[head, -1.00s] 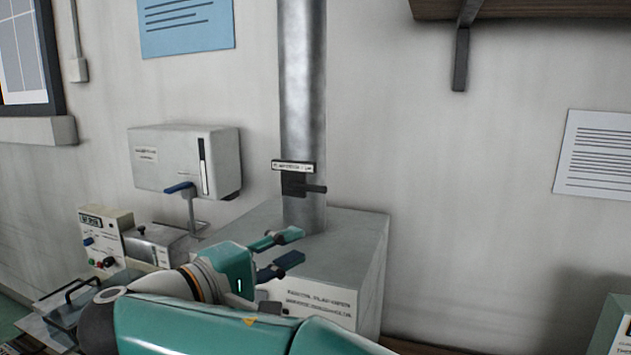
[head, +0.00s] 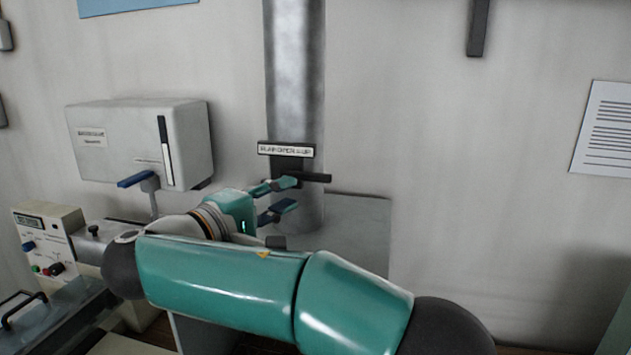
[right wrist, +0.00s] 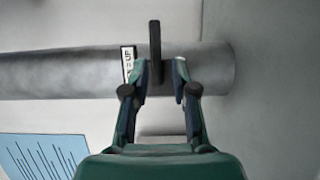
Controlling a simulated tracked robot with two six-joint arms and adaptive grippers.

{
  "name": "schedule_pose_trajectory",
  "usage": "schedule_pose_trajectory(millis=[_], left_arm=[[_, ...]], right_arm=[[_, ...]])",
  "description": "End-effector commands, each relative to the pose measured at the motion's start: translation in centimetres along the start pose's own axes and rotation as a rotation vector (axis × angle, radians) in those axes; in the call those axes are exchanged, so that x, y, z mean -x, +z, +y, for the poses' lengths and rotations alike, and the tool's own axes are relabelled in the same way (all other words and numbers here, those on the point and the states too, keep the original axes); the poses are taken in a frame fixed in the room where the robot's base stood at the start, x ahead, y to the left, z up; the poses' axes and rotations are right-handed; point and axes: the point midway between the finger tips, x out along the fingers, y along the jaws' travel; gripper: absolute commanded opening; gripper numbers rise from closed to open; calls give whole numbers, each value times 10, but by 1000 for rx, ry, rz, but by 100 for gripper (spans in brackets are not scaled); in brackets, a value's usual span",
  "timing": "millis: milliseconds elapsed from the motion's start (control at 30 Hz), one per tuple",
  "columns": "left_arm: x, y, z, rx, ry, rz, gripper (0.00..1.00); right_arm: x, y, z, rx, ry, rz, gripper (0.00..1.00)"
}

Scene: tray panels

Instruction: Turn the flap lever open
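The flap lever (head: 315,178) is a dark bar on the front of the grey metal pipe (head: 296,80), under a white label plate (head: 286,150). It points right, roughly level. My right gripper (head: 287,193) is open in front of the pipe, its upper finger close to the lever. In the right wrist view the lever (right wrist: 155,45) appears between the spread fingertips of the gripper (right wrist: 162,70), nearer the left one. I see no clear grip, and whether a finger touches it cannot be told. My left gripper is not in view.
A white wall box (head: 115,140) with a blue handle (head: 136,179) hangs left of the pipe. A control panel (head: 45,235) stands lower left. The pipe rises from a grey housing (head: 360,225), partly behind my right arm.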

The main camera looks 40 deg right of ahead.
Motion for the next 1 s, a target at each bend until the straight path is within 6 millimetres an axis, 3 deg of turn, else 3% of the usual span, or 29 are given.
schedule_pose_trajectory(millis=[200,433,867,1000], left_arm=[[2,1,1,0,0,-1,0],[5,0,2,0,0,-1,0],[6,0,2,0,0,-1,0],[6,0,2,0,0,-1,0]], right_arm=[[-48,1,2,-2,0,-2,27],[-80,-1,2,-2,1,2,27],[-90,-2,2,-3,1,6,27],[-90,-2,2,-3,0,6,9]])
